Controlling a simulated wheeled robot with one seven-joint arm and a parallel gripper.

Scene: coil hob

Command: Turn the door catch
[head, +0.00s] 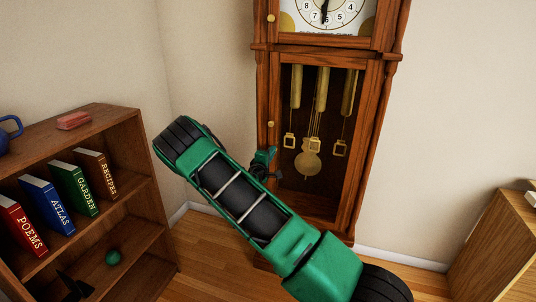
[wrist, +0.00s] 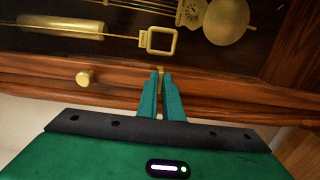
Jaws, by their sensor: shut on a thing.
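The tall wooden clock (head: 371,130) stands against the wall, with its lower glazed door shut as far as I can see. In the wrist view, my gripper (wrist: 161,82) has its two teal fingers close together on a small brass door catch (wrist: 160,70) at the door frame's edge. Most of the catch is hidden between the fingertips, so its angle cannot be told. In the head view, my gripper (head: 271,155) is at the left edge of the lower door, and the catch is hidden there.
A round brass knob (head: 271,125) sits on the door frame above my gripper; it also shows in the wrist view (wrist: 85,78). Brass weights and a pendulum (head: 308,162) hang behind the glass. A bookshelf (head: 140,190) stands left, a wooden cabinet (head: 500,245) right.

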